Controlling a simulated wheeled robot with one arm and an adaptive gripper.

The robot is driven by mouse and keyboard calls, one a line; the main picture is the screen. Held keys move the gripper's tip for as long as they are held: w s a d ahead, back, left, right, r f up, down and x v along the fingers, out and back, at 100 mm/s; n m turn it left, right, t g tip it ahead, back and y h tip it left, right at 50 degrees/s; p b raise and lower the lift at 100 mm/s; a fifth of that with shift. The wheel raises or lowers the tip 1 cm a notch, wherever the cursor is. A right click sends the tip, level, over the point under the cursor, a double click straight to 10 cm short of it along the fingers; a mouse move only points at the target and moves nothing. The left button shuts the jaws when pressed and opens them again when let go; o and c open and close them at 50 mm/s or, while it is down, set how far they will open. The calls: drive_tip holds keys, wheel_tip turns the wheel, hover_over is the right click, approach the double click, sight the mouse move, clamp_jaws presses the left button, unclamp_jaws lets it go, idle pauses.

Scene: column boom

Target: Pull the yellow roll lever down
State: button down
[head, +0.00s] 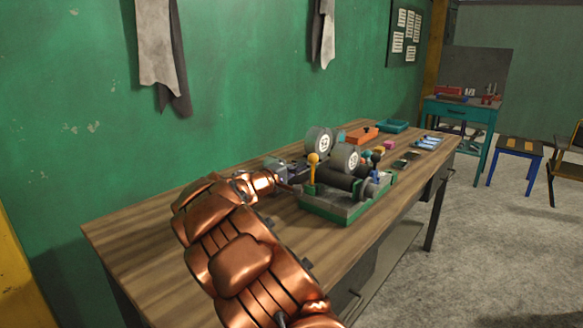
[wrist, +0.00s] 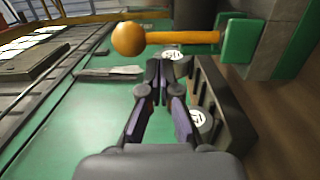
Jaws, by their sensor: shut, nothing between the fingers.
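The yellow roll lever (head: 312,172) stands upright on the left end of the green-based roller machine (head: 345,213), with a round knob on top. In the wrist view the lever (wrist: 185,37) lies across the top of the picture, its ball knob at the left and its green mount (wrist: 240,42) at the right. My gripper (wrist: 158,66) is shut and empty, its fingertips just below the lever and near the knob in that view. I cannot tell whether they touch it. In the head view my gripper (head: 291,187) is just left of the lever, its fingertips partly hidden.
The wooden workbench (head: 150,240) runs along the green wall. Two grey wheels (head: 319,141) sit by the machine. An orange tray (head: 362,134), a teal tray (head: 392,126) and small items lie behind it. The bench's near left is clear.

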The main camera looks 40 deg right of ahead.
drive_tip(key=shift+s+d, duration=0.15)
drive_tip(key=shift+s, duration=0.35)
drive_tip(key=shift+s+f+b, duration=0.1)
drive_tip(key=shift+s+b, duration=0.05)
drive_tip(key=shift+b, duration=0.45)
drive_tip(key=shift+s+m+b, duration=0.1)
drive_tip(key=shift+m+b, duration=0.3)
drive_tip(key=shift+b, duration=0.1)
drive_tip(key=shift+s+b, duration=0.15)
drive_tip(key=shift+b, duration=0.4)
drive_tip(key=s+f+m+b, duration=0.2)
drive_tip(key=s+m+b, duration=0.4)
drive_tip(key=b, duration=1.9)
drive_tip(key=m, duration=0.5)
drive_tip(key=shift+s+d+t+b, duration=0.3)
drive_tip(key=shift+s+b, duration=0.05)
drive_tip(key=shift+y, duration=0.3)
